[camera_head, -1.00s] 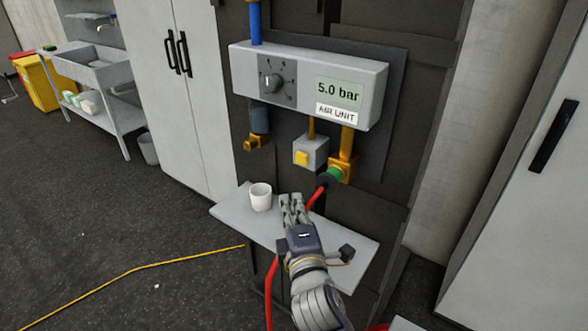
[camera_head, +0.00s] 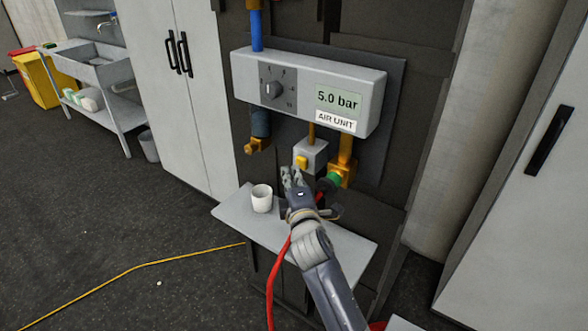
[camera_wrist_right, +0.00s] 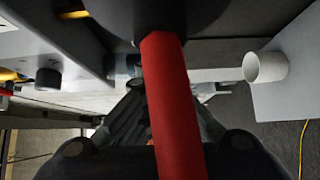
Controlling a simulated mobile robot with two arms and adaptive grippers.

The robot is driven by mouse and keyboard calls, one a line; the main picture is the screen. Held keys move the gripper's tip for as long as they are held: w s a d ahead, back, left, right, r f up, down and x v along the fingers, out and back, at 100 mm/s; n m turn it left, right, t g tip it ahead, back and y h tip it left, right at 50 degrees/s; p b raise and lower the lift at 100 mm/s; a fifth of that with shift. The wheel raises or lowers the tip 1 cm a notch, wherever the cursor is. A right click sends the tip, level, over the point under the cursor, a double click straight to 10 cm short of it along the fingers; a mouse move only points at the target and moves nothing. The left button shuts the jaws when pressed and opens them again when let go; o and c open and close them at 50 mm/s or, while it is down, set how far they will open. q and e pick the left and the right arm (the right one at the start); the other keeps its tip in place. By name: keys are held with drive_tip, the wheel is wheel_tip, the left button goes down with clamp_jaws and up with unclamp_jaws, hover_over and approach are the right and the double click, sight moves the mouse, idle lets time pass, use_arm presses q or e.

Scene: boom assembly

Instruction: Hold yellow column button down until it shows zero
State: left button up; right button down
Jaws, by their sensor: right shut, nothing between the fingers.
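The yellow button (camera_head: 301,162) sits on the front of a small grey box (camera_head: 315,153) below the air unit (camera_head: 305,88). The unit's display (camera_head: 338,98) reads 5.0 bar. My right gripper (camera_head: 291,175) is shut and empty, its fingertips just below the button; I cannot tell whether they touch it. In the right wrist view the fingers (camera_wrist_right: 128,118) show partly behind a red hose (camera_wrist_right: 170,100), and the button cannot be made out. My left gripper is not in view.
A white cup (camera_head: 262,198) stands on the grey shelf (camera_head: 235,213), left of my right gripper. The red hose (camera_head: 278,268) runs from a green-ringed fitting (camera_head: 333,181) past my right arm. A dial (camera_head: 273,90) is on the unit's left. A yellow cable (camera_head: 130,270) lies on the floor.

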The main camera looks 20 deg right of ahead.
drive_tip(key=shift+w+d, duration=0.3)
drive_tip(key=shift+d, duration=0.15)
